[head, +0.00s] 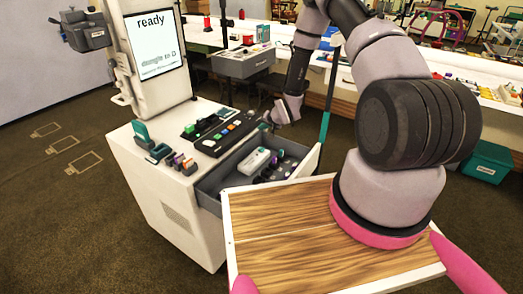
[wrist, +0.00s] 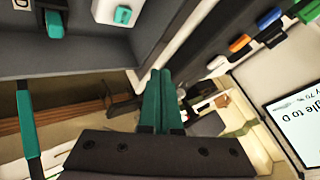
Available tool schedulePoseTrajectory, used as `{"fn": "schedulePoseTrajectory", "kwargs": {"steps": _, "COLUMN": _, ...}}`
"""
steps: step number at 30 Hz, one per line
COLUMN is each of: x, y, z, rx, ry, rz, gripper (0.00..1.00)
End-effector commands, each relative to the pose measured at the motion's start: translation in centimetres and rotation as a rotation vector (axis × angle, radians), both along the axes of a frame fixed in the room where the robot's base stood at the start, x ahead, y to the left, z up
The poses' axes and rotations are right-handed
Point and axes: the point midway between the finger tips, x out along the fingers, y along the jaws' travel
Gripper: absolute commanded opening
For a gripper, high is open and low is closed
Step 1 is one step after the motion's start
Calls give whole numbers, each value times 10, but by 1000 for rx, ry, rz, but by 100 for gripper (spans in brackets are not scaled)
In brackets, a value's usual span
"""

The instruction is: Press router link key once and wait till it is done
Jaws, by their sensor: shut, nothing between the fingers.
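A white box (head: 255,160) lies in the open grey drawer (head: 210,190). In the wrist view the white box (wrist: 104,10) shows a teal key (wrist: 123,15) on its face. It may be the router; no label is readable. My gripper (head: 265,123) is above the back edge of the drawer, beside a dark strip with coloured keys (head: 222,136). In the wrist view my gripper's teal fingers (wrist: 160,75) are together and empty, apart from the white box. The strip's blue key (wrist: 270,18) and orange key (wrist: 240,42) are at the upper right.
A screen (head: 157,50) above the white cabinet (head: 160,200) reads "ready", with a line below ending "dongle to D". Small coloured plugs (head: 183,162) stand on the cabinet top. Dark items lie beside the white box. A teal upright bar (head: 325,112) stands at the drawer's right.

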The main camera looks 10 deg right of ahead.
Motion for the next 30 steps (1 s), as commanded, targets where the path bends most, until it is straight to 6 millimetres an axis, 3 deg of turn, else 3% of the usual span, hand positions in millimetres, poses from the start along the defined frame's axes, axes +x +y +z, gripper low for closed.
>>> {"fn": "schedulePoseTrajectory", "kwargs": {"steps": 5, "x": -1, "y": 0, "z": -12, "rx": 0, "ry": 2, "rz": 0, "gripper": 0}}
{"fn": "schedulePoseTrajectory", "kwargs": {"steps": 19, "x": 0, "y": 0, "z": -74, "rx": 0, "ry": 1, "rz": 0, "gripper": 0}}
{"fn": "schedulePoseTrajectory", "kwargs": {"steps": 30, "x": 0, "y": 0, "z": -88, "rx": 0, "ry": 1, "rz": 0, "gripper": 0}}
